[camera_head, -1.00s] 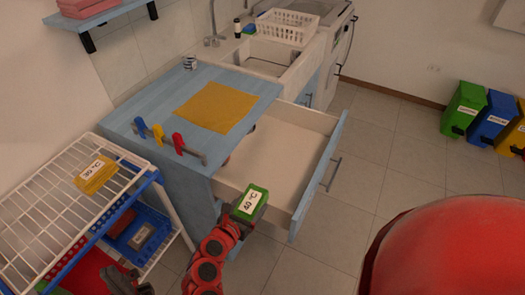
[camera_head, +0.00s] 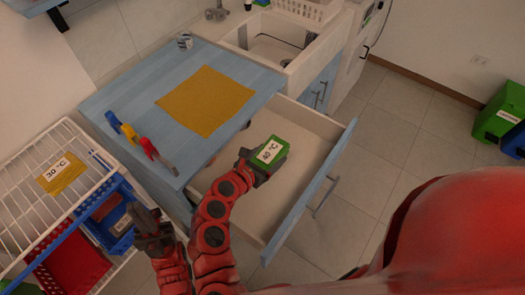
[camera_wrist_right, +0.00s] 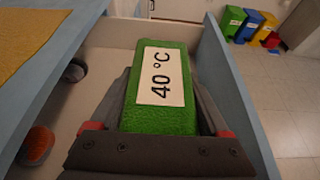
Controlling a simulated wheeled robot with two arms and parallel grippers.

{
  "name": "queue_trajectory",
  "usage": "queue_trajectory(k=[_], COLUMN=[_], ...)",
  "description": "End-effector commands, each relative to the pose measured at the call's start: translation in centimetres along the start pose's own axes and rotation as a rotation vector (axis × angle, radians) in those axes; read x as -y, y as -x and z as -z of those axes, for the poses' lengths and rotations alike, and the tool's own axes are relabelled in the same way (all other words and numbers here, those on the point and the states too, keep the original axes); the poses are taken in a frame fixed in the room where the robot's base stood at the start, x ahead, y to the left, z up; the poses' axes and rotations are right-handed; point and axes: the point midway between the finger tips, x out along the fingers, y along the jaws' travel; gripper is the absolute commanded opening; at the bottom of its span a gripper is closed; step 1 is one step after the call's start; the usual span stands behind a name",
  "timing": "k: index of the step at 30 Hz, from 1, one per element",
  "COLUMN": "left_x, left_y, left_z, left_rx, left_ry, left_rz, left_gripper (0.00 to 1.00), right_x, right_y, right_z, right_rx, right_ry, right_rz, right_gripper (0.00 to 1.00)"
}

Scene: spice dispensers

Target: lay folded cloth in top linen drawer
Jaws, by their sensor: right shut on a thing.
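A green folded cloth (camera_head: 270,152) with a white "40 °C" label is held in my right gripper (camera_head: 255,166). The right wrist view shows the cloth (camera_wrist_right: 160,110) between both fingers. My right gripper is over the open top drawer (camera_head: 243,211) of the blue cabinet, with the cloth above its pale floor. Whether the cloth touches the drawer floor cannot be told. The drawer's front panel (camera_head: 305,200) is on the right side of the cloth. My left gripper (camera_head: 150,222) is low beside the wire rack; its finger gap is unclear.
A yellow mat (camera_head: 205,100) lies on the blue counter (camera_head: 130,87), near coloured handles (camera_head: 135,140) and a small can (camera_head: 184,41). Two round objects (camera_wrist_right: 37,145) sit under the counter's edge. The wire rack (camera_head: 30,215) stands at left, bearing a yellow "30 °C" cloth (camera_head: 62,175).

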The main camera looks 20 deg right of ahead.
Motion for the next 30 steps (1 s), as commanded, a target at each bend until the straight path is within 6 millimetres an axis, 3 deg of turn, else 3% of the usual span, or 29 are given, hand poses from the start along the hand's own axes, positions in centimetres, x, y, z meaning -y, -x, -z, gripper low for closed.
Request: queue_trajectory(k=[6,18,30], left_x=[0.1,0.1,0.1], left_y=[-0.9,-1.8,-1.2], left_z=[0.1,0.3,0.2], left_rx=[0.000,0.000,0.000], left_ry=[0.000,0.000,0.000], left_rz=[0.000,0.000,0.000], left_gripper=[0.00,0.00,0.00], right_x=[0.1,0.0,0.1], right_y=[-1.5,-3.4,-3.6], right_z=[3.5,8.1,8.8], right_rx=[0.000,0.000,-0.001], right_ry=[0.007,0.004,0.001], right_rz=[0.002,0.000,0.001], right_gripper=[0.20,0.20,0.20])
